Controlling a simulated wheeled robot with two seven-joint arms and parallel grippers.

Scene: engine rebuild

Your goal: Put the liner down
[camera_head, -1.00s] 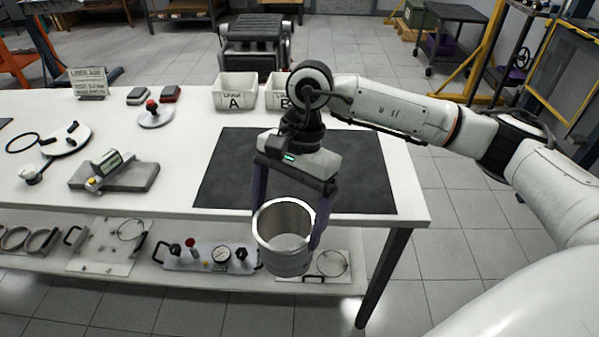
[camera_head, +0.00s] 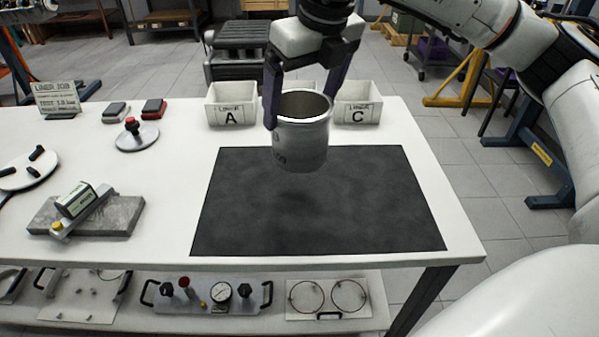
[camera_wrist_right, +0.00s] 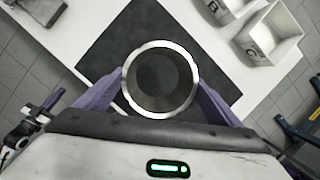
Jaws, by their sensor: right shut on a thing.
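The liner (camera_head: 300,144) is a grey metal cylinder with an open top and a bright rim. My right gripper (camera_head: 302,112) is shut on it, with one purple finger on each side. The liner is upright and appears to hang above the black mat (camera_head: 232,222), with a faint dark shadow on the mat below it. In the right wrist view the liner (camera_wrist_right: 161,50) shows from above as a bright ring between the purple fingers, with the black mat (camera_wrist_right: 105,50) behind it.
White bins A (camera_head: 230,118) and C (camera_head: 358,112) stand behind the mat; the liner and gripper mostly hide another between them. A grey block with a gauge (camera_head: 80,205) and a round plate with a knob (camera_head: 137,138) lie left. Most of the mat is bare.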

